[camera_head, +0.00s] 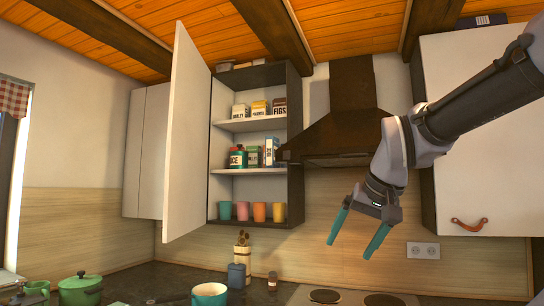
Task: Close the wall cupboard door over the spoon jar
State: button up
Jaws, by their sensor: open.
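The wall cupboard (296,150) hangs left of the hood, with its white door (188,140) swung wide open on the left side. Cups, tins and boxes show on its shelves. The spoon jar (242,256), a pale holder with wooden spoons, stands on the counter below the cupboard. My gripper (357,242) hangs at the right, in front of the hood area, with its two teal fingers spread apart and nothing between them. It is well to the right of the open door and touches nothing. The door's handle is not visible.
A dark range hood (348,125) stands between the cupboard and my arm. A closed white cupboard (480,140) with a leather pull (469,225) is at the right. A green pot (80,290), a teal mug (209,294) and a blue-grey canister (236,276) stand on the counter.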

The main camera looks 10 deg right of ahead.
aim_at(185, 210)
jog(key=j, duration=0.45)
jog(key=k+j+z, duration=0.1)
jog(key=j, duration=0.35)
jog(key=k+j+z, duration=0.1)
jog(key=j, duration=0.35)
jog(key=k+j, duration=0.1)
jog(key=j, duration=0.35)
jog(key=k+j+z, duration=0.1)
jog(key=j, duration=0.3)
jog(key=k+j, duration=0.1)
jog(key=j, duration=0.35)
jog(key=k+j+z, duration=0.15)
jog(key=j, duration=0.25)
